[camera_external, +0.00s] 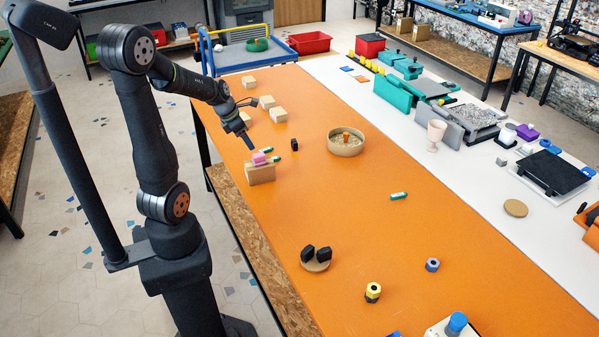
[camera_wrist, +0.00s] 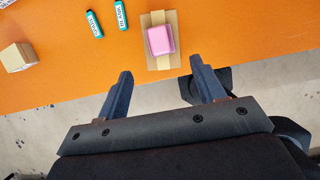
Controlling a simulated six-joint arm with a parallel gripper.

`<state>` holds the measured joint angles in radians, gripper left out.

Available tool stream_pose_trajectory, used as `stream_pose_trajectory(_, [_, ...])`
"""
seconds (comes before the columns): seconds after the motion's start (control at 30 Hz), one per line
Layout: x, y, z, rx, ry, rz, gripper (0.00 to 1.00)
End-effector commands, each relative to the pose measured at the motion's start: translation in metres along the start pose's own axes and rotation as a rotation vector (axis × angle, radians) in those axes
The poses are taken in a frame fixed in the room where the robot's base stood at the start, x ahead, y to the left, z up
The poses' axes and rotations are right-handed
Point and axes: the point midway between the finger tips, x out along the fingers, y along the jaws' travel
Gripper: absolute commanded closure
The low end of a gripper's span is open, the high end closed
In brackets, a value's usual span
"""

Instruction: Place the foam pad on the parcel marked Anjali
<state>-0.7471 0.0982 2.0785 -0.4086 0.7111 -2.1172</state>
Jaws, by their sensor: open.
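The pink foam pad (camera_external: 259,158) lies flat on top of a cardboard parcel (camera_external: 261,175) near the table's left edge. In the wrist view the pad (camera_wrist: 159,40) covers the middle of that parcel (camera_wrist: 158,18), which has a paler tape strip. My gripper (camera_external: 248,142) is above and just behind the pad. In the wrist view its fingers (camera_wrist: 160,76) are apart, with nothing between them, and the pad is beyond their tips.
Several other parcels (camera_external: 267,101) stand farther back on the orange table (camera_external: 350,215); one parcel (camera_wrist: 17,57) shows in the wrist view. A black block (camera_external: 294,145) and a round tray (camera_external: 346,147) stand to the right. The table's middle is mostly clear.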

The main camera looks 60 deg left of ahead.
Motion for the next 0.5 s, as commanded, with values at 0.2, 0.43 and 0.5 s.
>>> stream_pose_trajectory(0.2, [-0.022,0.001,0.000,0.001,-0.001,0.001,0.37])
stream_pose_trajectory(0.43, [-0.026,0.000,0.000,0.000,0.001,0.000,0.37])
stream_pose_trajectory(0.5, [-0.026,0.000,0.000,0.000,0.001,0.000,0.37])
